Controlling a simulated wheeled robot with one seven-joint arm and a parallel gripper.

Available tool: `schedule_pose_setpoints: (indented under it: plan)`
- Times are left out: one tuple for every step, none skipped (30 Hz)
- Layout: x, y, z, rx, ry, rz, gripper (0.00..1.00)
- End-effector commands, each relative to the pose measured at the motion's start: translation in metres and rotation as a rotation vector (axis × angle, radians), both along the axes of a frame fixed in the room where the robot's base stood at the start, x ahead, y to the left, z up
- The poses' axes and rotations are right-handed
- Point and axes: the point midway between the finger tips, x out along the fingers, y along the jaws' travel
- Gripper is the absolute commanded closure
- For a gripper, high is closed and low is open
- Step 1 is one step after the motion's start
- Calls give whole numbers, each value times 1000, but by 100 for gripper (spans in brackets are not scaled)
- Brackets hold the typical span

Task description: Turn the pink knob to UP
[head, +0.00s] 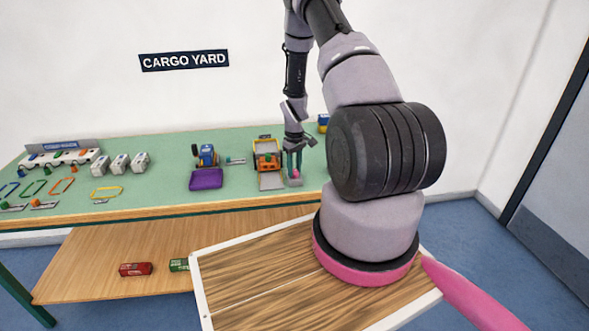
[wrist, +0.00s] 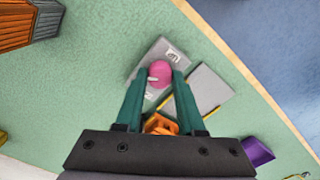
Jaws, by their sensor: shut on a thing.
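The pink knob (wrist: 161,72) sits on a small grey plate (wrist: 149,57) near the table's front edge. It also shows in the head view (head: 296,174). A white mark on the knob points toward the left of the wrist view. Dark lettering shows on the plate above and below the knob, too small to read surely. My gripper (wrist: 158,75) points down over the plate, its two teal fingers shut on the knob from both sides. In the head view my gripper (head: 295,165) is at the right part of the green table.
An orange crane (head: 267,154) with a grey ramp stands just left of the knob. Further left are a blue crane (head: 206,155), a purple tray (head: 206,179) and several white blocks (head: 119,163). A blue-and-yellow thing (head: 323,122) stands behind my gripper.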

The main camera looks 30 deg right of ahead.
Motion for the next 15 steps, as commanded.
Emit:
schedule_pose_setpoints:
  plan:
    - [1,0,1,0,-2,-43,100]
    - [1,0,1,0,-2,-71,100]
    - [1,0,1,0,-2,-110,100]
    - [1,0,1,0,-2,-139,100]
    - [1,0,1,0,-2,-167,100]
    - [1,0,1,-1,-2,-205,100]
    - [1,0,1,-1,-2,-234,100]
    - [1,0,1,-1,-2,-262,100]
    - [1,0,1,-1,-2,-300,100]
    - [1,0,1,-1,-2,-328,100]
    - [1,0,1,-1,-2,-357,100]
    - [1,0,1,-1,-2,-395,100]
    - [1,0,1,-1,-2,-423,100]
    - [1,0,1,-1,-2,-451,100]
    - [1,0,1,-1,-2,-490,100]
